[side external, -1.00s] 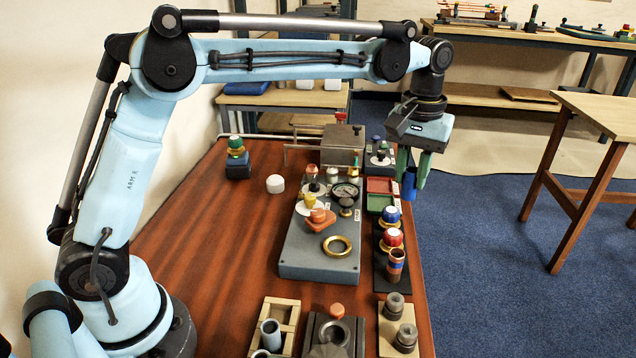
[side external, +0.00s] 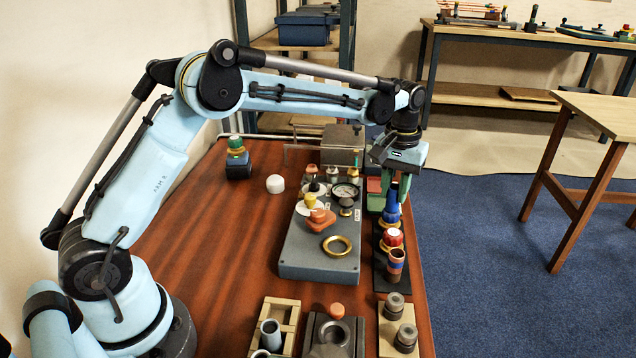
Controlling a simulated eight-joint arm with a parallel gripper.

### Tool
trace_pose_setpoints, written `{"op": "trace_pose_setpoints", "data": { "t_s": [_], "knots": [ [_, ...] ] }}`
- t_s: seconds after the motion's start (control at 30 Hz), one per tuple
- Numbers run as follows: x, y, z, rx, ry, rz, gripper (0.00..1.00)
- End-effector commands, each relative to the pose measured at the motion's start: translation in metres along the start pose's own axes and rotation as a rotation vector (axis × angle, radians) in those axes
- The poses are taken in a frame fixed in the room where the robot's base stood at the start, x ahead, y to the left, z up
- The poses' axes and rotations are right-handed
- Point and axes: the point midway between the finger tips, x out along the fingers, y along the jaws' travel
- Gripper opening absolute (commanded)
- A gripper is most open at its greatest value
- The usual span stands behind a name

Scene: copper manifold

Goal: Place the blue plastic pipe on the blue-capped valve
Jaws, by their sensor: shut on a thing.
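My gripper (side external: 397,190) points down at the right edge of the bench. Its green fingers are shut on the blue plastic pipe (side external: 392,204), which stands upright between them. The blue-capped valve (side external: 390,221) is directly below the pipe in this view, in the row of valves. The pipe's lower end meets the blue cap in the picture. I cannot tell whether the pipe is seated on it, touching it or just above it. The fingers hide the pipe's upper part.
The grey manifold plate (side external: 318,262) with a gauge lies left. Blue carpet is open to the right.

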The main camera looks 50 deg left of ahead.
Motion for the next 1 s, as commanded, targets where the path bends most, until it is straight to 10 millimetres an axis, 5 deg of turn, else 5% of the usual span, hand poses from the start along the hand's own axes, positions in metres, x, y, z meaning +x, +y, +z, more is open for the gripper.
{"op": "trace_pose_setpoints", "data": {
  "t_s": [0.23, 0.27, 0.43, 0.77, 1.0],
  "knots": [
    [0.003, 0.000, 0.000, 0.000, 0.000, 0.000, 0.00],
    [0.003, 0.000, 0.000, 0.000, 0.000, 0.000, 0.29],
    [0.003, 0.000, 0.000, 0.000, 0.000, 0.000, 0.53],
    [0.000, 0.000, 0.000, 0.000, 0.000, 0.000, 0.53],
    [-0.032, 0.000, 0.000, 0.000, 0.000, 0.000, 0.53]
  ]
}}
